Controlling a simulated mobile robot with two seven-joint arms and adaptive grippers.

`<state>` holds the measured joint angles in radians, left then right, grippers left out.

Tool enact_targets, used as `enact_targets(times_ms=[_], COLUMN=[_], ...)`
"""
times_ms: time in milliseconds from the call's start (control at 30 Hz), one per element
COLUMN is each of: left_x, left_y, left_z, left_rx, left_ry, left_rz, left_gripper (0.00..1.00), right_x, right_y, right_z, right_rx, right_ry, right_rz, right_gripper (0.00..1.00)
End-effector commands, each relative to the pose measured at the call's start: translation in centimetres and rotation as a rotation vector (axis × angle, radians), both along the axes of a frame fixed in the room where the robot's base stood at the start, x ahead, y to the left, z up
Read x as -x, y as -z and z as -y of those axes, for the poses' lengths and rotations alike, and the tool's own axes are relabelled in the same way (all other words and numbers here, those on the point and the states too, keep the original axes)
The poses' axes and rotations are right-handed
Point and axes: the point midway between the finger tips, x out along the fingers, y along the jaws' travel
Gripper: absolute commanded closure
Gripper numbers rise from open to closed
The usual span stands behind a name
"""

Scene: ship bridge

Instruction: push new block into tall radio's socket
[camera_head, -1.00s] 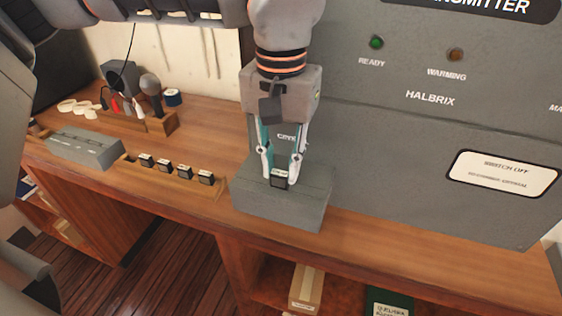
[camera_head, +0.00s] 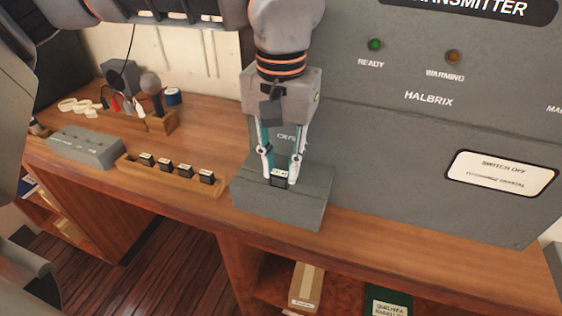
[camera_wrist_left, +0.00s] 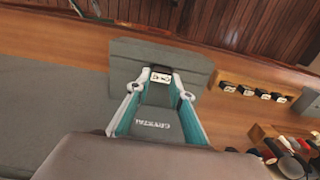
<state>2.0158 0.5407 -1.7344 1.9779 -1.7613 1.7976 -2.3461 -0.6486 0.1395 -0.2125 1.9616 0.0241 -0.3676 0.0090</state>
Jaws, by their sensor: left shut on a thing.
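The block is at the radio's top face, upright as far as I can see. The socket is hidden under the block and fingertips, so I cannot tell how deep the block sits. My right gripper is not in view.
A wooden rack (camera_head: 165,177) with several similar black blocks stands left of the radio. A low grey box (camera_head: 87,147) lies farther left. The large transmitter cabinet (camera_head: 420,130) rises close on the right.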

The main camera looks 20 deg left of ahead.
Motion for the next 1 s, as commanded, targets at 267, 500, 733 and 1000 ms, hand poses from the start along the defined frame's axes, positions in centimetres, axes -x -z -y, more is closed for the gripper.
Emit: enact_targets(times_ms=[267,500,733,1000], left_x=[0.0,0.0,-0.1,-0.1], left_y=[0.0,0.0,-1.2,-6.4], left_z=[0.0,0.0,0.0,0.1], left_rx=[0.000,0.000,0.000,0.001], left_ry=[0.000,0.000,0.000,-0.002], left_rz=[0.000,0.000,0.003,0.005], left_gripper=[0.59,0.59,0.59,0.59], right_x=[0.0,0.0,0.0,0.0], right_y=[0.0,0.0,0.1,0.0], right_z=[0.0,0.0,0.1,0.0], right_rx=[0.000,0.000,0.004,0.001], right_ry=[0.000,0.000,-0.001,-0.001], right_rz=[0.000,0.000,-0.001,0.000], right_gripper=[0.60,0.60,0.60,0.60])
